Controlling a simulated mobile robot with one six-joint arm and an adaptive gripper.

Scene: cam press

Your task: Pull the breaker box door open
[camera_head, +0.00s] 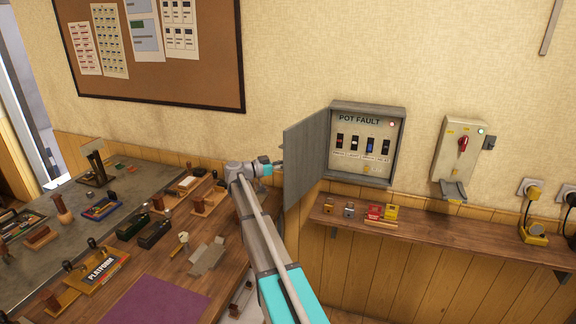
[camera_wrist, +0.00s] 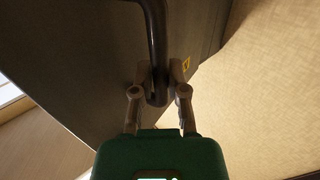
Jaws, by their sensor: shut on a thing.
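The grey breaker box (camera_head: 364,180) is on the wall, with a "POT FAULT" label and several switches inside. Its door (camera_head: 306,158) stands wide open, swung out to the left. My gripper (camera_head: 278,167) is at the outer left side of the door. In the wrist view the door's dark bar handle (camera_wrist: 157,40) runs down between the fingers. My gripper (camera_wrist: 160,80) is shut on the handle's lower end. The door panel (camera_wrist: 75,60) fills the upper left of the wrist view. In the head view the handle is too small to make out clearly.
A wooden shelf (camera_head: 440,231) with several padlocks and small items runs below the box. A switch box with a red handle (camera_head: 463,146) hangs to the right. A workbench (camera_head: 225,262) with stamps and a purple mat (camera_head: 157,301) lies at lower left.

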